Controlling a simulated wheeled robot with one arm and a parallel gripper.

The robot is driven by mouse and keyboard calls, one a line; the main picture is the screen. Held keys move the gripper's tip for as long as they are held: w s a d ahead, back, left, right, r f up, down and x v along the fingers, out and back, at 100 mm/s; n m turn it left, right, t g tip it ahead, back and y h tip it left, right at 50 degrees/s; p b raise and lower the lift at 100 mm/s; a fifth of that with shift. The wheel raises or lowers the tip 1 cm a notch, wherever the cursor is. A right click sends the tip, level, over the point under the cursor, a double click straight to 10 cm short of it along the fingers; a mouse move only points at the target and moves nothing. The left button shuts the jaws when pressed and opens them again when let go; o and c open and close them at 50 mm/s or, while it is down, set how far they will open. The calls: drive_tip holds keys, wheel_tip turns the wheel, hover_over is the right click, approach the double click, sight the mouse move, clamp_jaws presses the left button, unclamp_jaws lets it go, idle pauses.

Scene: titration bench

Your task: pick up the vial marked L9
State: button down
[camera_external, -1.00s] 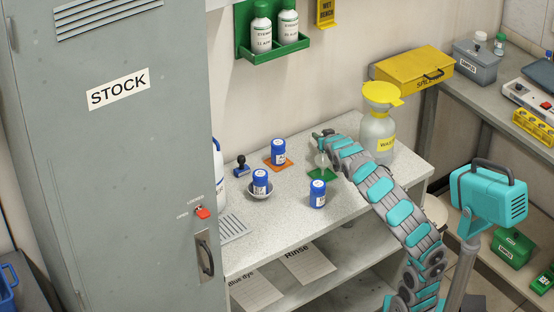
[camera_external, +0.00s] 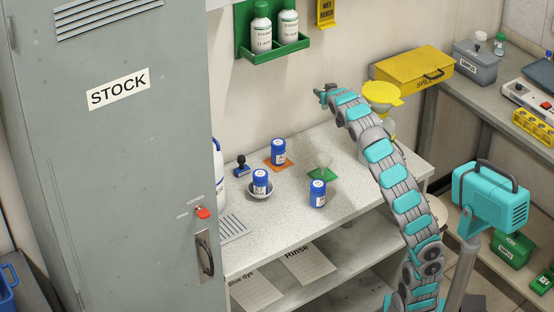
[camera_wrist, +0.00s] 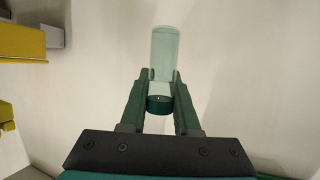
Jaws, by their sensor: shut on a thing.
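In the wrist view my gripper (camera_wrist: 160,90) is shut on a pale, clear vial (camera_wrist: 165,55) with a dark green cap at the near end. I see no marking on it. In the external view my gripper (camera_external: 325,95) is raised above the bench against the wall, and the held vial cannot be made out. Three blue-capped vials stand below: one on an orange mat (camera_external: 278,151), one in a small white dish (camera_external: 260,181), one on bare bench (camera_external: 317,192). Their labels are too small to read.
A green mat (camera_external: 321,174) with a faint clear shape on it lies below my gripper. A stamp (camera_external: 241,166) is at the left. The front bench top (camera_external: 270,225) is clear.

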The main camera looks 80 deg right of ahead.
wheel_tip(320, 180, up, 10)
idle(0.5)
